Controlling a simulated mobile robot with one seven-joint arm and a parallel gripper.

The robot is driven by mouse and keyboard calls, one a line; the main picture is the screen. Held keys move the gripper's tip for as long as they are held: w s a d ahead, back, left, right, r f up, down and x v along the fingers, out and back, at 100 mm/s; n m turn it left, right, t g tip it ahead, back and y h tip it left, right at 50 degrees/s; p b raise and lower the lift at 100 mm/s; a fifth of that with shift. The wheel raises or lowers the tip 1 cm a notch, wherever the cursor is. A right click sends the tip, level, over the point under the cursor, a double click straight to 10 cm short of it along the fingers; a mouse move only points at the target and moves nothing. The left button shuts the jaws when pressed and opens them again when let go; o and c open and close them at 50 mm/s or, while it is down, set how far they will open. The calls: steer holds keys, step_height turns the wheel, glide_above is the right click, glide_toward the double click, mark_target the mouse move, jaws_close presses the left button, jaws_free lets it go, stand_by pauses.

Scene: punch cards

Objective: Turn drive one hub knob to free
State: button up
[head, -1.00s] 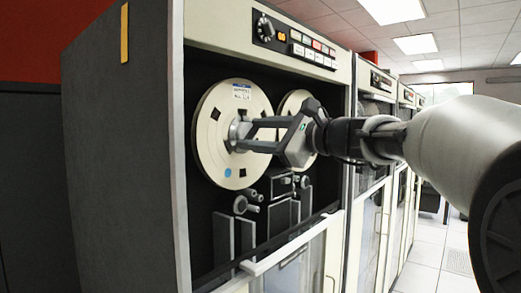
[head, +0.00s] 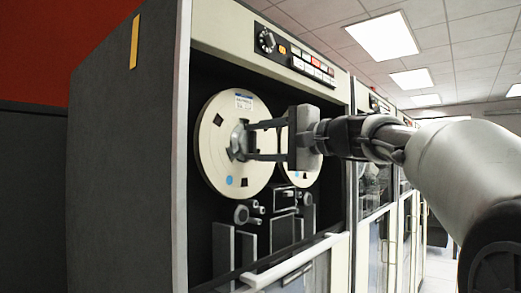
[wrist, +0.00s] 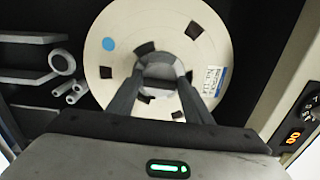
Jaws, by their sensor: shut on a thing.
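The drive one hub knob (head: 239,141) is a grey metallic round knob at the middle of the left cream tape reel (head: 215,165). My gripper (head: 248,141) reaches in from the right, its two fingers shut on the knob, one above and one below in the head view. In the wrist view the knob (wrist: 158,66) sits between the two dark fingers, which partly cover it. The reel has a white and blue label (head: 243,102) at the top and a blue dot (head: 229,180) near the bottom. Any mark of the knob's setting is not readable.
A second reel (head: 304,165) is partly hidden behind my gripper. A control panel (head: 300,57) with a dial and lit buttons is above. Rollers and guides (head: 245,213) lie below the reels. The open glass door's white rim (head: 292,261) crosses low in front. More cabinets stand right.

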steer(key=shift+n, duration=0.3)
stand_by(0.4)
steer(key=o, duration=1)
steer(key=v, duration=1.7)
steer(key=shift+s+d, duration=0.15)
steer(key=shift+f, duration=0.1)
